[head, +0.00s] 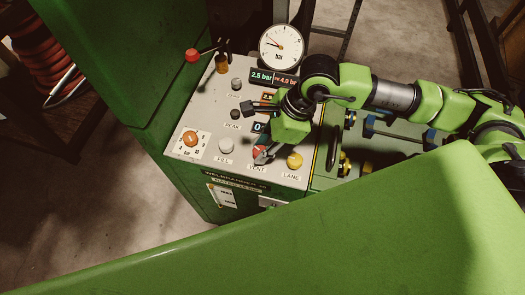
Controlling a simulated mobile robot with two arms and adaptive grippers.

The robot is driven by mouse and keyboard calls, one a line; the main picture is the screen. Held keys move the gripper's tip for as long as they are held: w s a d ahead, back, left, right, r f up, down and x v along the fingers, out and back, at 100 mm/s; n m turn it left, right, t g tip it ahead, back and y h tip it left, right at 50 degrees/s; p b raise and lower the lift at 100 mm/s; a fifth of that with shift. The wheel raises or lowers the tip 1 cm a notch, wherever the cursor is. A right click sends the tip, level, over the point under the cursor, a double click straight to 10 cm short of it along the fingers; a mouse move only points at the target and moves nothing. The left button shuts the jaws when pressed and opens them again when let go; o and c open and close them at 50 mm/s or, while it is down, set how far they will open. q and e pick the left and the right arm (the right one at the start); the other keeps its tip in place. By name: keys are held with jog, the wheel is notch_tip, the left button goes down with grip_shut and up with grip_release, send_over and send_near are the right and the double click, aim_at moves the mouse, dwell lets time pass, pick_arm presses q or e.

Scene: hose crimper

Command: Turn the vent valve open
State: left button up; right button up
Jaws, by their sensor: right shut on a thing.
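The vent valve (258,150) is a small red knob above the label VENT, low on the light control panel (205,115). My right gripper (265,154) reaches down to it from the right. Its fingers are shut on the valve and cover part of it, so how far the valve is turned is hard to tell. A round white gauge (282,46) marked bar stands at the panel's back edge. Below it a display (273,78) reads 2.5 bar and about 4.0 bar. My left gripper is not in view.
A yellow knob (294,160) labelled LANE is close right of the valve, and a pale FILL knob (226,145) is left of it. An orange dial (190,138) sits at the panel's left. Coiled red hose (55,45) hangs far left.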

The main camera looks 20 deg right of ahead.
jog(key=m+t+b, duration=0.1)
jog(key=m+b, duration=0.1)
jog(key=b, duration=0.1)
jog(key=m+h+b, duration=0.1)
jog(key=m+b, duration=0.2)
jog(key=m+t+b, duration=0.1)
jog(key=m+b, duration=0.2)
jog(key=shift+s+a+f+t+h, duration=0.1)
jog(key=shift+a+t+h, duration=0.2)
jog(key=shift+h, duration=0.1)
jog(key=m+b, duration=0.1)
jog(key=m, duration=0.1)
jog(key=shift+m+h, duration=0.3)
jog(key=shift+h, duration=0.1)
jog(key=shift+r+m+t+h+b, duration=0.2)
jog(key=shift+m+t+h+b, duration=0.35)
jog(key=shift+m, duration=0.55)
jog(key=o, duration=1.1)
notch_tip(320, 180, up, 10)
